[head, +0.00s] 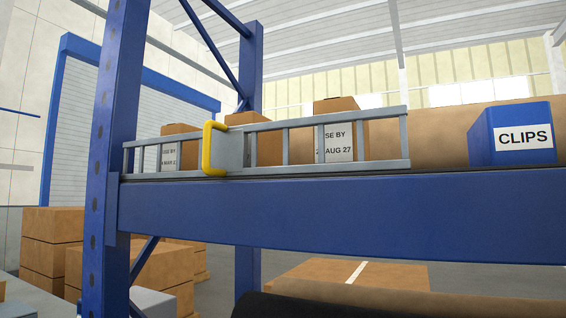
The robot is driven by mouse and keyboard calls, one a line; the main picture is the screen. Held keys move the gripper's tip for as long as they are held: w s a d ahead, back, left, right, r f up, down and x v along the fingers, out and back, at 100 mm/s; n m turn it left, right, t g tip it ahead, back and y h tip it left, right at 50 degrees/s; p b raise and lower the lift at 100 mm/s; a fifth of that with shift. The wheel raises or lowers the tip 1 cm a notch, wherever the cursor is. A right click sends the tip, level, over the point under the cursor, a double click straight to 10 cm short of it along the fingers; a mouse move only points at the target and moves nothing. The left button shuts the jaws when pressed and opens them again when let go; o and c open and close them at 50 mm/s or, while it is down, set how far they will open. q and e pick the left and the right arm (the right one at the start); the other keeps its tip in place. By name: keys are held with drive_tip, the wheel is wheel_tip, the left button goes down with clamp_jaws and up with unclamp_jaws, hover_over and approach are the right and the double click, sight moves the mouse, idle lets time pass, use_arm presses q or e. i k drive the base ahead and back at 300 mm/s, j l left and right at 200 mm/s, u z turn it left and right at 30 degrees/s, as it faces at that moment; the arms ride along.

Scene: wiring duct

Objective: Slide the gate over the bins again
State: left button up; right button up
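The gate (302,166) is a grey metal frame with bars, standing along the front edge of the shelf on its left part. Its yellow handle (208,148) is at a flat grey plate left of the gate's middle. A blue bin (482,137) labelled CLIPS stands on the shelf at the right, clear of the gate's right end. Behind the gate are several brown boxes, one (347,150) with a label reading in part "SE BY" and "AUG 27". No other bin shows. Neither of my grippers is in view.
The blue shelf beam (340,215) runs below the gate, and a blue upright post (110,130) stands at its left end. Stacked cartons (50,250) are on the floor at the lower left. Shelf front between the gate and the blue bin is clear.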

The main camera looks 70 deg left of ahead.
sight(223, 150)
drive_tip(key=k+u, duration=0.1)
drive_tip(key=u, duration=0.4)
drive_tip(key=j+u, duration=0.15)
drive_tip(key=u, duration=0.35)
drive_tip(key=k+j+u, duration=0.1)
drive_tip(key=u, duration=0.4)
drive_tip(key=j+u, duration=0.15)
drive_tip(key=u, duration=0.3)
